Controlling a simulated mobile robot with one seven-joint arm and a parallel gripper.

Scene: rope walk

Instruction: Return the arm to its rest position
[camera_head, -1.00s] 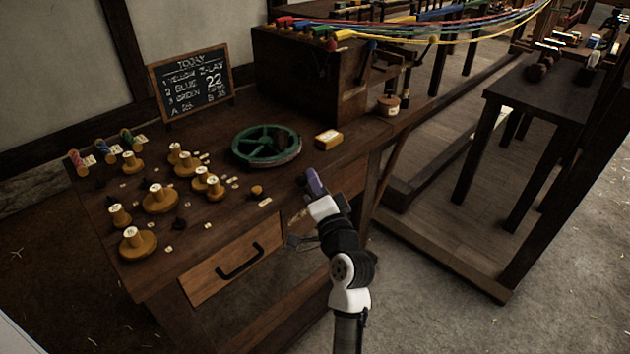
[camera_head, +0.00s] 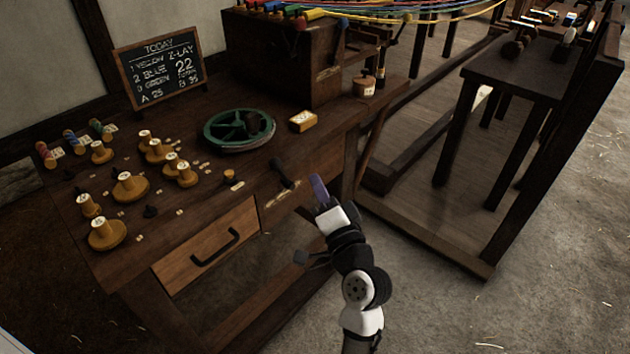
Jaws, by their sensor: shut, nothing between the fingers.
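My gripper (camera_head: 319,192) is at the end of my white and black arm, right of centre in the head view. Its purple fingertip part points up and away toward the front right corner of the wooden workbench (camera_head: 275,190). The gripper is shut and holds nothing. It appears just in front of the bench edge; the exact gap cannot be told. The arm is bent, and its lower part leaves the picture at the bottom.
A drawer (camera_head: 207,247) with a dark handle is below. A dark wooden frame (camera_head: 440,215) stands at right. Open floor (camera_head: 560,270) lies at lower right.

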